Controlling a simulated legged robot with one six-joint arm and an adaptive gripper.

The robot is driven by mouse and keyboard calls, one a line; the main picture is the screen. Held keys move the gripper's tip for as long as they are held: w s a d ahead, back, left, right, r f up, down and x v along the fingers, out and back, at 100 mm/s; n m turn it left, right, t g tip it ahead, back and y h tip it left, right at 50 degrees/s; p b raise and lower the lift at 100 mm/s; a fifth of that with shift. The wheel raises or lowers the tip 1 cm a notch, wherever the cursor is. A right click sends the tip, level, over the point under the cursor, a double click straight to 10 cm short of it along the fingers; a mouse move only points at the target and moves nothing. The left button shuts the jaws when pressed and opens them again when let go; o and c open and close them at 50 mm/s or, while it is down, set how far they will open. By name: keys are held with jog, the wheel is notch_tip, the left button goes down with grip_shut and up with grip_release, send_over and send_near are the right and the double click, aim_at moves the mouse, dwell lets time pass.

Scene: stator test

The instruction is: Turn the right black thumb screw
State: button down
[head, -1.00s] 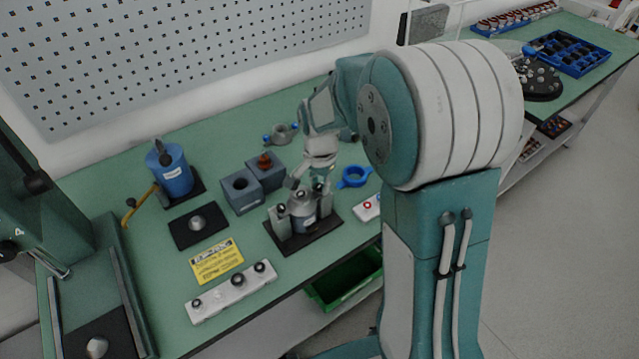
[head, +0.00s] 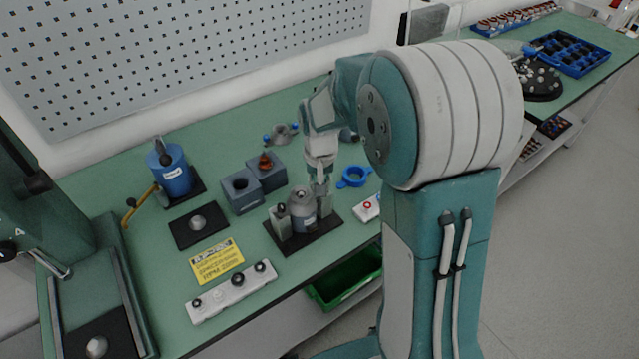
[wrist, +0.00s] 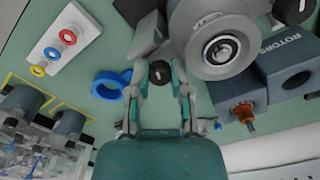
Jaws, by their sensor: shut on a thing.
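The grey fixture sits on a black base plate (head: 275,242) on the green bench in the head view. A round metal part (head: 302,207) stands between its two grey posts, and also shows in the wrist view (wrist: 222,48). The left black thumb screw (head: 280,208) tops the left post. My gripper (head: 320,186) is over the right post (head: 324,203), pointing down. In the wrist view my gripper (wrist: 161,70) has its fingers on both sides of the right black thumb screw (wrist: 160,72) and is shut on it. The head view hides this screw behind the fingers.
A blue ring (head: 354,177) lies right of the fixture, near a white button box (head: 366,208). Grey blocks (head: 241,196) stand behind left. A white strip with knobs (head: 230,292) and a yellow sign (head: 216,262) lie at front left.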

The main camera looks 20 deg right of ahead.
jog(key=shift+n, duration=0.4)
jog(key=c, duration=0.5)
grip_release()
jog(key=shift+c, duration=0.2)
jog(key=shift+w+d+r, duration=0.1)
jog(key=shift+r, duration=3.85)
